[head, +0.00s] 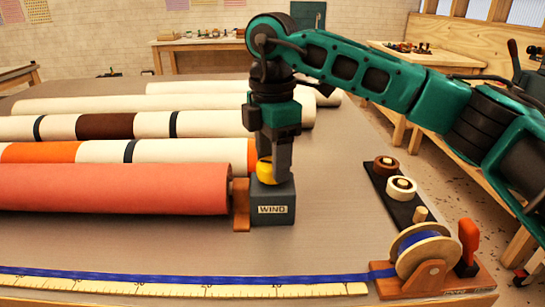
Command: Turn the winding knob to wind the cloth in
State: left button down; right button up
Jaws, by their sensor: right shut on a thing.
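The winding knob (265,171) is yellow and sits on top of a grey box marked WIND (272,207), at the right end of the rolls. My right gripper (271,168) points down from above and is shut on the knob, its fingers hiding part of it. The salmon-red cloth roll (115,189) lies level, its right end at a wooden bracket (241,203) beside the box. My left gripper is not in view.
Several other rolls (105,126) lie behind the red one. A ruler with blue ribbon (190,283) runs along the front to a reel (425,254) at the right. A black strip with tape rolls (401,188) lies right of the box. Bare tabletop (335,225) surrounds the box's right side.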

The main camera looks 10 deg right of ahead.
jog(key=shift+r+m, duration=0.1)
jog(key=shift+m, duration=0.9)
jog(key=o, duration=1)
jog(key=shift+o, duration=0.2)
notch_tip(320, 180, up, 13)
jog(key=p, duration=0.1)
